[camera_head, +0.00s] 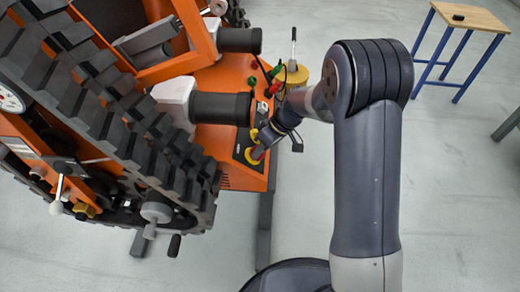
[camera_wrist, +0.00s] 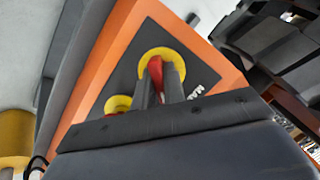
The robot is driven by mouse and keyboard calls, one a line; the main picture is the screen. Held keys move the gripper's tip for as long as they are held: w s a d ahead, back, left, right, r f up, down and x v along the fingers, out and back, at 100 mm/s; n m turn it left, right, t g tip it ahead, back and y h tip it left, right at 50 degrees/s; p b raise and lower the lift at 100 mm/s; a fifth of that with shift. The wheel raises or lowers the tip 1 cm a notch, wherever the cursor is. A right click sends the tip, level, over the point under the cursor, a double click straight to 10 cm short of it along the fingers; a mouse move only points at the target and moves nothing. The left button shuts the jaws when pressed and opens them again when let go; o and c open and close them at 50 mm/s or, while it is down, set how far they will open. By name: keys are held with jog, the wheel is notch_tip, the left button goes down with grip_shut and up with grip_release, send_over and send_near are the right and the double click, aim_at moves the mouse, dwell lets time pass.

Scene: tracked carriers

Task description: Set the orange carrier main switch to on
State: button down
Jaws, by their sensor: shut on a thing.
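The orange carrier (camera_head: 215,140) stands on the left in the head view, with its black tracks around it. Its main switch (camera_wrist: 155,67) is a red handle on a round yellow plate, set on a dark panel (camera_wrist: 130,75) in the wrist view. My gripper (camera_wrist: 160,85) is at the switch, its two fingers shut on the red handle from both sides. In the head view my gripper (camera_head: 262,146) reaches the panel at the carrier's end. The fingers hide part of the handle, and lettering beside it is partly covered.
A second, smaller yellow round plate (camera_wrist: 117,103) with red on it sits close to the switch. Red and green knobs and an upright lever (camera_head: 293,48) stand near my arm. A blue-legged wooden table (camera_head: 468,17) is at the upper right. Floor on the right is mostly clear.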

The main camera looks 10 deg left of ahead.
jog(key=m+g+y+p, duration=0.1)
jog(key=m, duration=0.4)
jog(key=shift+w, duration=0.1)
jog(key=m+p, duration=0.1)
jog(key=m, duration=0.3)
jog(key=shift+m+y, duration=0.4)
dwell(0.4)
jog(key=c, duration=1.5)
grip_release()
jog(key=shift+d, duration=0.1)
jog(key=p+v, duration=0.2)
jog(key=v, duration=0.8)
jog(key=shift+w+d+r, duration=0.2)
jog(key=shift+w+d, duration=0.05)
jog(key=shift+d, duration=0.05)
jog(key=shift+f, duration=0.1)
